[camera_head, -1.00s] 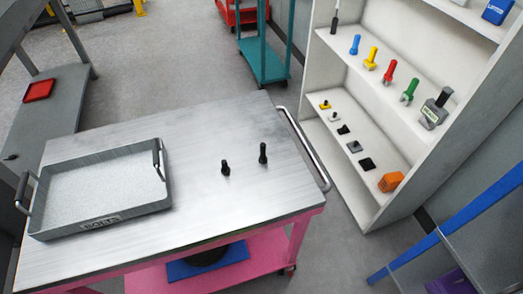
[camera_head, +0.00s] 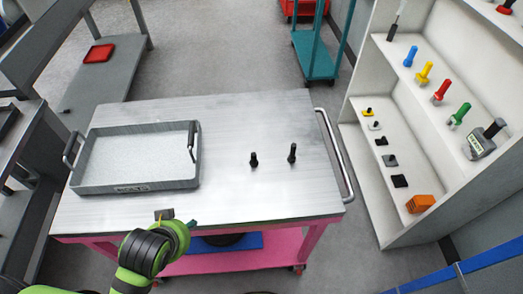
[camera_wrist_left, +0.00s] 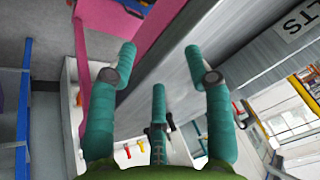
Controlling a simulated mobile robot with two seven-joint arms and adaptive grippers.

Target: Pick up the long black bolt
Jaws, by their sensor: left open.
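Two black bolts stand upright on the metal top of the pink cart (camera_head: 240,115). The long black bolt (camera_head: 292,153) is on the right and looks slightly taller. The shorter black bolt (camera_head: 254,160) is to its left. My left gripper (camera_head: 179,219) is at the cart's front edge, left of and nearer than both bolts, touching neither. In the left wrist view its teal fingers (camera_wrist_left: 160,50) are spread apart with nothing between them. Small dark shapes behind the fingers there may be the bolts, partly hidden. My right gripper is not in view.
A grey tray (camera_head: 196,172) labelled for bolts sits on the cart's left half. A handle rail (camera_head: 333,155) runs along the cart's right side. A white shelf (camera_head: 408,145) with coloured items stands at right. The cart top around the bolts is clear.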

